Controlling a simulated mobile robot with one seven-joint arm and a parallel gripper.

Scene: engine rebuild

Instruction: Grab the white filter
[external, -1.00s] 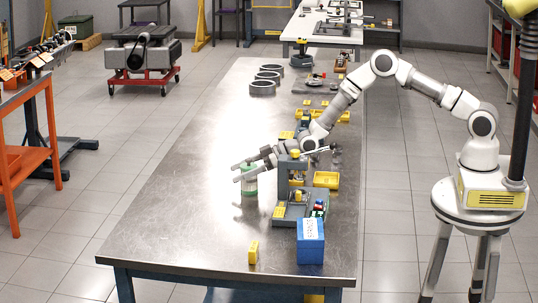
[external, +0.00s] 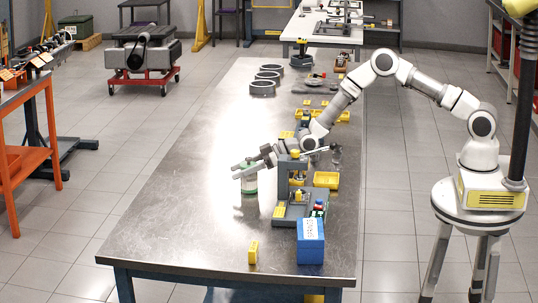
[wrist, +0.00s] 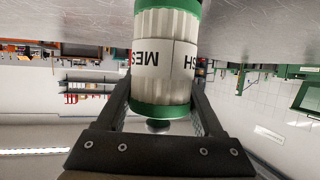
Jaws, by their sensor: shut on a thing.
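The white filter (wrist: 165,60) has green end bands and a label reading "MESH", upside down in the wrist view. It stands on the metal table (external: 190,215), left of the grey fixture, and also shows in the external view (external: 249,183). My gripper (external: 245,170) reaches in from the right, with a finger on each side of the filter. In the wrist view my gripper (wrist: 163,105) is shut on the filter near one green end. Whether the filter's base touches the table cannot be told for sure.
A grey fixture (external: 283,180) stands just right of the filter, with yellow bins (external: 326,180) beside it. A blue box (external: 310,243) and a yellow block (external: 253,252) are near the front edge. Grey rings (external: 262,88) lie farther back. The table's left side is clear.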

